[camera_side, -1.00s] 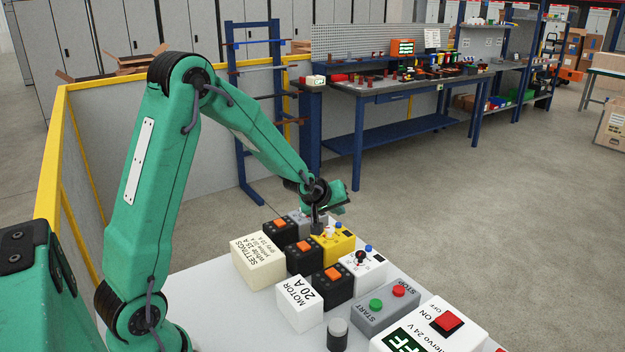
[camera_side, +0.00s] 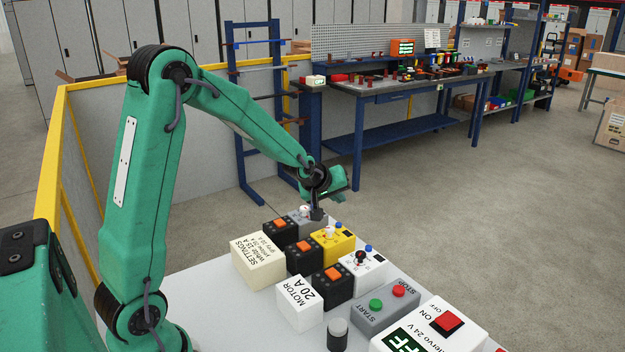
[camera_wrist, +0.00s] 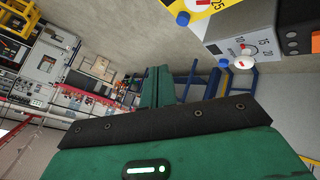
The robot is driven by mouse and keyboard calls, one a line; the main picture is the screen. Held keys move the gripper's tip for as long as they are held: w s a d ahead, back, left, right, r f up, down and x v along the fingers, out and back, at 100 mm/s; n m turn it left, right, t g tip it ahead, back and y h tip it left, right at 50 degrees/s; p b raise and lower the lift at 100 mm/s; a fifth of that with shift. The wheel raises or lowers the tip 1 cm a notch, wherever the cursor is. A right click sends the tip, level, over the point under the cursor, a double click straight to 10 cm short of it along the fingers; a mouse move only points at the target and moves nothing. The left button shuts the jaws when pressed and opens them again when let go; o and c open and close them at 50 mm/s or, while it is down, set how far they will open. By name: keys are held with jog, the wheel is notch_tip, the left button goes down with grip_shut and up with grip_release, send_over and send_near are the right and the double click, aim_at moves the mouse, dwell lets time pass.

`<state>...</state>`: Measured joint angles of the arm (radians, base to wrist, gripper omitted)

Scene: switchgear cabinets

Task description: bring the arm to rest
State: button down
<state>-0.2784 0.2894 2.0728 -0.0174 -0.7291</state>
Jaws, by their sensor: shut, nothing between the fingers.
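My gripper (camera_side: 317,214) is shut and empty, pointing down at the far end of the row of boxes. In the side view its tip overlaps the right part of a small grey box (camera_side: 303,213) with a white and red dial; I cannot tell whether they touch. In the wrist view my green fingers (camera_wrist: 158,86) lie together. There the grey box (camera_wrist: 240,28) shows a number scale, a dial and a blue button at upper right. A yellow box (camera_wrist: 208,8) with a dial is at the top edge; in the side view it stands just in front of the gripper.
Black boxes with orange switches (camera_side: 305,257), a cream settings box (camera_side: 258,261), a white motor box (camera_side: 300,302), a white dial box (camera_side: 363,271) and a grey start/stop box (camera_side: 385,308) crowd the white table. A yellow-framed panel (camera_side: 210,130) stands behind my arm. Space above the boxes is clear.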

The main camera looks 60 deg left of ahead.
jog(key=s+d+r+m+g+h, duration=0.1)
jog(key=s+d+r+m, duration=0.2)
jog(key=s, duration=0.6)
jog(key=s+d+r+m+g, duration=0.1)
jog(key=s+d+r+m, duration=0.3)
jog(key=s, duration=0.6)
jog(key=s+d+r+m+g+h, duration=0.1)
jog(key=s+d+r+m, duration=0.2)
jog(key=s+d, duration=0.4)
jog(key=shift+s+d+r+m+h, duration=0.15)
jog(key=shift+s+d+m+h, duration=0.15)
jog(key=shift+s+m, duration=0.75)
jog(key=shift+s+n, duration=0.15)
jog(key=shift+n, duration=0.1)
dwell(0.4)
